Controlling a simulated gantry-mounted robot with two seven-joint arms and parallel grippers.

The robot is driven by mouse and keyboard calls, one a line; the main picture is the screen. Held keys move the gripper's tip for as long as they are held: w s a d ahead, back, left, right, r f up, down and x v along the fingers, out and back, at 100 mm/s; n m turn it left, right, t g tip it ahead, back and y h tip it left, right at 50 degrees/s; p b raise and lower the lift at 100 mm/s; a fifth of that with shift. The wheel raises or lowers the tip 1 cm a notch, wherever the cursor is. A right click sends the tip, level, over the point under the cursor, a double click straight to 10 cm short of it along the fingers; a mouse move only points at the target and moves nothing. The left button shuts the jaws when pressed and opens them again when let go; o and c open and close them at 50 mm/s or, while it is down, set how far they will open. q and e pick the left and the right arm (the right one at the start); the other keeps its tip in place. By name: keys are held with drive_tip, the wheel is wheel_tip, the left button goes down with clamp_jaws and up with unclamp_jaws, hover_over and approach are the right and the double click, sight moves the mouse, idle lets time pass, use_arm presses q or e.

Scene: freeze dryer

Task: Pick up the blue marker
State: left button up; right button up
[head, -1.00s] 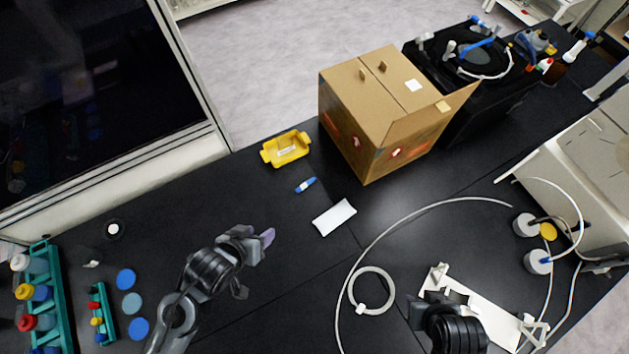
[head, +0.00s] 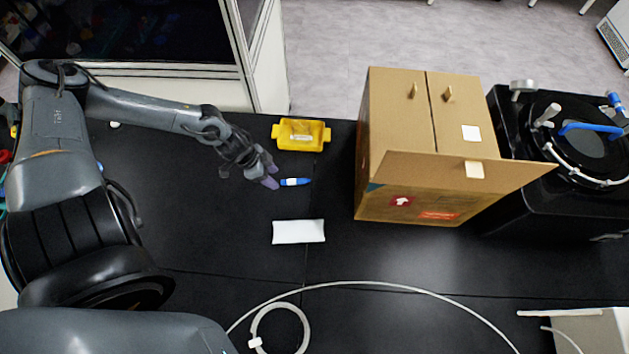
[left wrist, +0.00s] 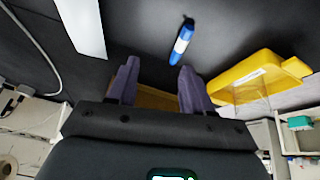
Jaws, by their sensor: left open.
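The blue marker (head: 294,182) lies on the black bench, with a white band around its middle. It also shows in the left wrist view (left wrist: 181,42), just beyond the fingertips. My left gripper (head: 272,177) is open with purple fingertips, close to the marker's left end in the head view. In the left wrist view the open fingers (left wrist: 158,70) have nothing between them, and the marker lies ahead of them, nearer the right finger. My right gripper is out of view.
A yellow tray (head: 301,134) sits just behind the marker. A white flat piece (head: 299,231) lies in front of it. A cardboard box (head: 411,128) stands to the right, beside a black machine (head: 550,200). A pale hose (head: 385,290) curves across the front.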

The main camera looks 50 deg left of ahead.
sight(287, 181)
use_arm(q)
drive_tip(key=shift+m+y, duration=0.3)
drive_tip(key=f+b, duration=0.1)
drive_tip(key=w+a+f+b, duration=0.2)
drive_tip(key=f+b, duration=0.1)
drive_tip(key=shift+w+a, duration=0.1)
drive_tip(key=shift+b+x, duration=0.6)
drive_tip(key=shift+x, duration=0.7)
drive_tip(key=shift+b+x, duration=0.65)
drive_tip(key=shift+x, duration=1.45)
drive_tip(key=shift+w+a, duration=0.1)
drive_tip(key=shift+w, duration=0.1)
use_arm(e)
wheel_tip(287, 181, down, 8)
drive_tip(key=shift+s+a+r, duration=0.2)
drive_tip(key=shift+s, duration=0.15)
use_arm(q)
clamp_jaws()
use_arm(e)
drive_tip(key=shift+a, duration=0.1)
